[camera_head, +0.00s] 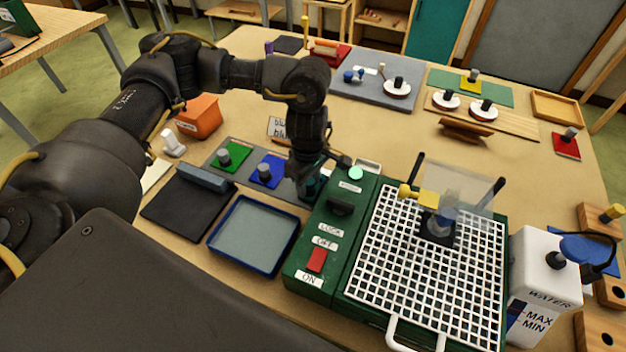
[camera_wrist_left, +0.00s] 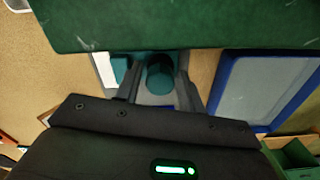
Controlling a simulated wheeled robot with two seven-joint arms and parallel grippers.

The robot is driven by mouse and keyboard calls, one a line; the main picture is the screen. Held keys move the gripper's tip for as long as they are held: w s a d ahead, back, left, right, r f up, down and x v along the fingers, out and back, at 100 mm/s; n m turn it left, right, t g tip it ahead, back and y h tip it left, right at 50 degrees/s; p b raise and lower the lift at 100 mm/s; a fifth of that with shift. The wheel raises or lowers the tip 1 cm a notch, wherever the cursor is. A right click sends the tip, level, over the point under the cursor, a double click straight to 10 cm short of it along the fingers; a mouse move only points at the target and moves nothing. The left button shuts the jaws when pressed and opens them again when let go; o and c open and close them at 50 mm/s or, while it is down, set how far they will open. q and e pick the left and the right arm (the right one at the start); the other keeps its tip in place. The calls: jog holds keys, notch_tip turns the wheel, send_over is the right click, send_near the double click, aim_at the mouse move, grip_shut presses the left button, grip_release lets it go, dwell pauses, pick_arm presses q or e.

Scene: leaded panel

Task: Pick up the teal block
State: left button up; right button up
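The teal block shows in the left wrist view as a round teal knob (camera_wrist_left: 160,76), with a flat teal patch (camera_wrist_left: 121,68) beside the left finger. In the head view it is mostly hidden behind my left gripper (camera_head: 308,190), at the right end of the grey strip with the green block (camera_head: 234,155) and blue block (camera_head: 267,171). My left gripper also shows in the left wrist view (camera_wrist_left: 160,88), pointing down with its fingers apart on either side of the knob. A gap seems to show between fingers and knob. My right gripper is out of view.
The green grinder housing (camera_head: 325,253) stands close on the right of my left gripper, with a white grid (camera_head: 420,285) beyond. A blue-rimmed tray (camera_head: 213,240) and black mat (camera_head: 160,212) lie in front. An orange bin (camera_head: 199,116) stands behind left.

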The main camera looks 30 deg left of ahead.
pick_arm(q)
jog(key=shift+c, duration=0.3)
jog(key=c, duration=0.6)
jog(key=shift+r, duration=0.15)
notch_tip(320, 180, up, 10)
jog(key=shift+f+b, duration=0.1)
jog(key=shift+b, duration=0.85)
jog(key=shift+o, duration=1.3)
jog(key=shift+c, duration=1.4)
